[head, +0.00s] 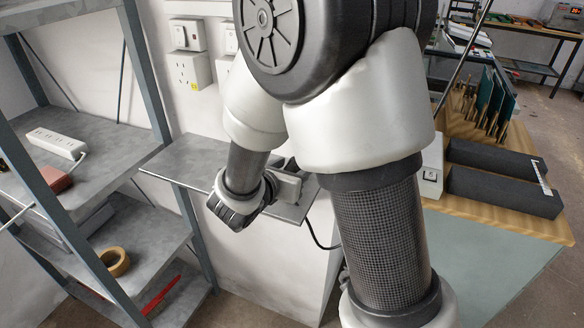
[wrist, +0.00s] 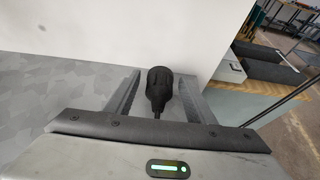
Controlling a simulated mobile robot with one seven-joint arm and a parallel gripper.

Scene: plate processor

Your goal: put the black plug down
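The black plug (wrist: 158,88) shows in the wrist view between the two fingers of my gripper (wrist: 159,76). A narrow gap shows on each side of the plug, so the fingers look open around it. The plug is at the grey ledge (head: 180,163) fixed along the white wall; whether it rests fully on the surface is hard to tell. In the head view my gripper (head: 287,186) is low over the right part of the ledge, and the plug is hidden there. A black cable (head: 318,236) hangs from the ledge's right end.
Wall sockets (head: 188,70) are above the ledge. A metal shelf rack at left holds a white power strip (head: 57,143) and a tape roll (head: 114,262). A wooden bench at right carries dark foam blocks (head: 503,190). The ledge's left part is clear.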

